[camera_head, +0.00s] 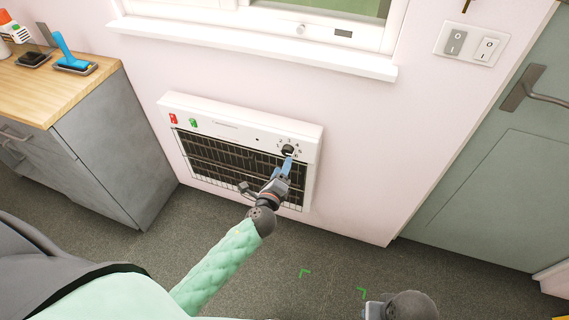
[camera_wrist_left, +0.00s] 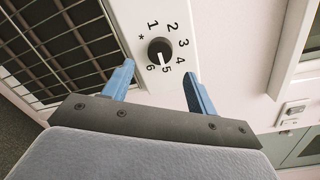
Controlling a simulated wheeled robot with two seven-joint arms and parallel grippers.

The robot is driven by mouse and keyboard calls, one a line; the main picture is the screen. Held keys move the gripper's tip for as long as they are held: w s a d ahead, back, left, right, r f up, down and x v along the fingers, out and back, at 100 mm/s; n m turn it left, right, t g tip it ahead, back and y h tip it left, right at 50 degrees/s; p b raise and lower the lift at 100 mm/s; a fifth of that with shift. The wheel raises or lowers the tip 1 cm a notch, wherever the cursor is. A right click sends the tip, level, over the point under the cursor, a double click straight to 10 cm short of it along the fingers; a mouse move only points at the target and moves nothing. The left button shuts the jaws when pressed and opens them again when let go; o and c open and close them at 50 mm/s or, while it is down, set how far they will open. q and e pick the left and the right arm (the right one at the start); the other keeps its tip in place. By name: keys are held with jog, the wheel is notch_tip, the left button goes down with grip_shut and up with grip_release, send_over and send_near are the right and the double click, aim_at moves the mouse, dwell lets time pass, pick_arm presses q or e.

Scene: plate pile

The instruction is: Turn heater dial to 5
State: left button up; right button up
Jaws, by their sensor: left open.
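The white wall heater (camera_head: 225,124) has a black grille and a black dial (camera_head: 288,149) at its upper right. In the left wrist view the dial (camera_wrist_left: 160,51) is ringed by a star and the numbers 1 to 6. Its white mark points down close to the 5, on the side toward the 6. My left gripper (camera_wrist_left: 158,82) is open, its blue fingers apart just short of the dial, one on each side in that view. In the head view my left gripper (camera_head: 287,165) partly covers the area below the dial. The right gripper's fingers are not seen.
A red switch (camera_head: 173,118) and a green switch (camera_head: 193,123) sit on the heater's left. A grey cabinet (camera_head: 115,145) with a wooden top stands at left. A window sill (camera_head: 255,48) is above, a green door (camera_head: 500,180) at right. The floor below is clear.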

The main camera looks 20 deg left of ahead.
pick_arm(q)
jog(key=shift+s, duration=1)
jog(key=s+a+f+n+g+y, duration=0.4)
jog(key=s+a+n+g, duration=0.3)
jog(key=n, duration=1)
jog(key=s+d+n+g+h, duration=0.2)
jog(key=s+d+g+h, duration=0.1)
jog(key=s, duration=0.8)
jog(key=s+d+f+n+g+h, duration=0.1)
jog(key=s+d+g, duration=0.4)
jog(key=s, duration=0.7)
jog(key=d+n+h, duration=0.1)
jog(key=d, duration=0.1)
jog(key=shift+d+n+g+h, duration=0.3)
jog(key=shift+d+g+h, duration=0.1)
